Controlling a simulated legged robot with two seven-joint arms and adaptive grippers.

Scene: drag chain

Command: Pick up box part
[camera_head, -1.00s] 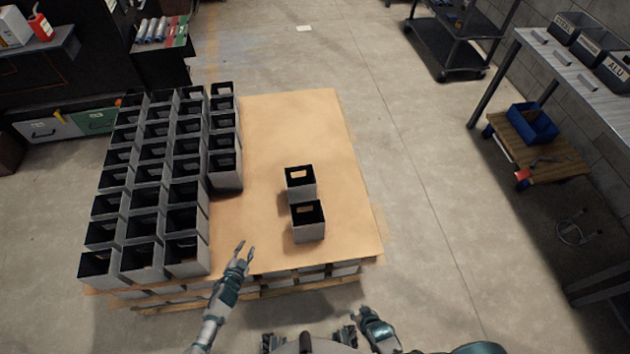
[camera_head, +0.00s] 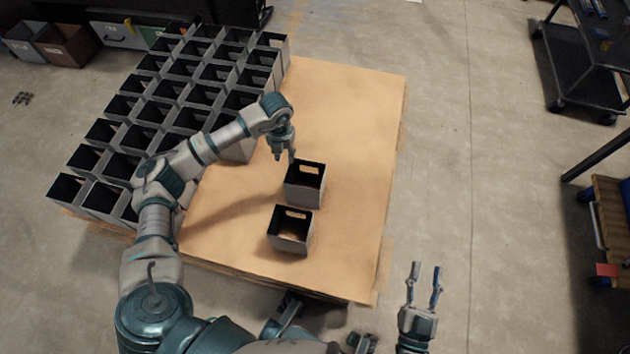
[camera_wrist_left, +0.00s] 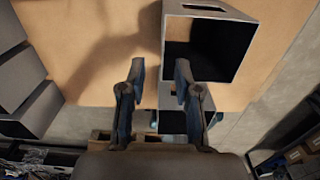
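Two grey open-topped boxes with handle cut-outs stand upright on a brown sheet (camera_head: 345,100): a farther box (camera_head: 303,192) and a nearer box (camera_head: 288,245). My left gripper (camera_head: 292,158) points down at the far-left corner of the farther box. In the left wrist view the gripper (camera_wrist_left: 160,68) is open. The left wall of a box (camera_wrist_left: 222,75) appears between its fingers, one over the opening and one outside; contact cannot be told. Another box (camera_wrist_left: 168,122) is partly hidden behind the fingers. My right gripper (camera_head: 426,275) is open and empty, right of the sheet's near edge.
Several rows of similar boxes (camera_head: 130,135) fill the left of the sheet, partly hidden by my left arm. The sheet's right and far parts are clear. Dark cart (camera_head: 575,75) stands at the far right. Open floor (camera_head: 470,150) lies between.

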